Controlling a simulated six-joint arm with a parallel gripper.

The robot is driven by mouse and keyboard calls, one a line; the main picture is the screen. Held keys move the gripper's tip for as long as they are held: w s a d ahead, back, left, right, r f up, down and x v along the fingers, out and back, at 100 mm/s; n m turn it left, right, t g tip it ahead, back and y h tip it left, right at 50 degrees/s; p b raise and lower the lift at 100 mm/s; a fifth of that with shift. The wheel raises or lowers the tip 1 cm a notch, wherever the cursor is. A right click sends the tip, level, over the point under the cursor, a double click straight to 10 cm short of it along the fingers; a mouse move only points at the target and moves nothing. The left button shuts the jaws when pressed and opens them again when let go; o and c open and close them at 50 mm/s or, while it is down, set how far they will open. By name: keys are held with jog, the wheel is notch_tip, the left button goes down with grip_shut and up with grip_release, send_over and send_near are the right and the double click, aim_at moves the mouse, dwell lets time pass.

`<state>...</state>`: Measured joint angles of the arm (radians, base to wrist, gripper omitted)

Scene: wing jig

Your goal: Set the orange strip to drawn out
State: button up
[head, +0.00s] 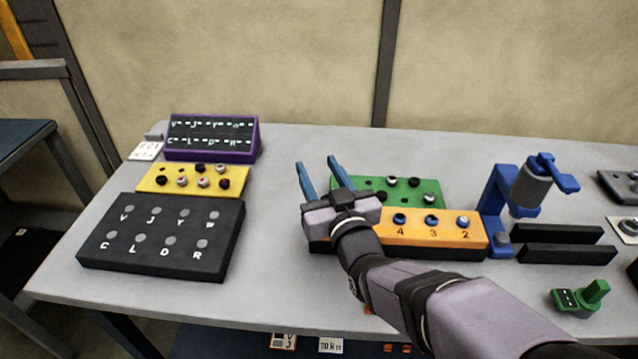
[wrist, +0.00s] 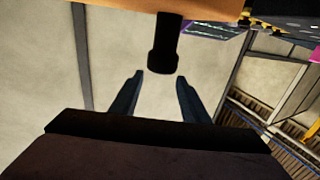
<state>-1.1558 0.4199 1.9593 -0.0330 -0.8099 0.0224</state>
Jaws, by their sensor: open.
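The orange strip (head: 440,228) lies on a dark base near the middle of the table in the head view. The peg appears beyond and between my open fingers (wrist: 160,82); I cannot tell how far.
A green board (head: 432,188) with knobs lies behind the strip. A blue stand (head: 497,205) and black bars (head: 555,255) are at right, with a green switch (head: 580,297) in front. A black lettered panel (head: 165,262), yellow board (head: 160,180) and purple display (head: 250,140) stand left.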

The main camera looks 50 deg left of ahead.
notch_tip(320, 180, up, 6)
dwell(0.4)
dwell(0.3)
